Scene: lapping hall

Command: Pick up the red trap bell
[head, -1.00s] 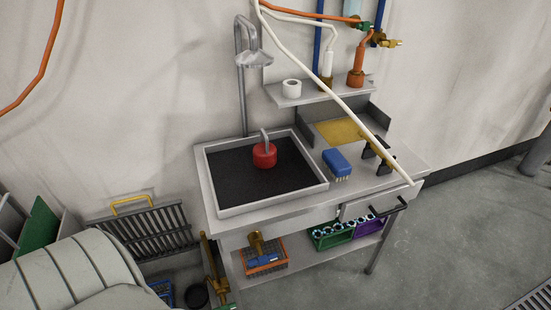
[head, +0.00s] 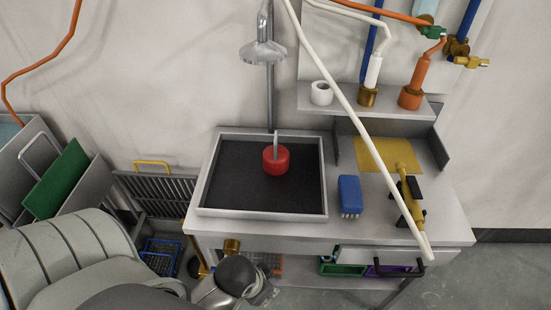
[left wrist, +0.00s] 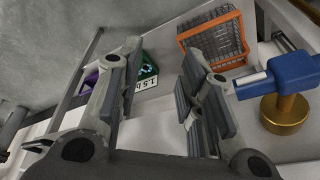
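The red trap bell (head: 277,160) is a short red cylinder with a grey upright handle. It stands on the black floor of the shallow grey-rimmed basin (head: 207,172). My left gripper (head: 262,291) is low in front of the bench, below and to the near side of the basin, apart from the bell. In the left wrist view the left gripper (left wrist: 158,97) shows two spread fingers with nothing between them; the bell is not in that view. My right gripper is in neither view now.
A blue brush (head: 350,196) lies right of the basin. A white hose (head: 365,140) hangs across the bench's right side. A shower head (head: 263,50) hangs behind the bell. An orange wire basket (left wrist: 213,42) and a blue-and-brass tool (left wrist: 290,80) are near the left gripper.

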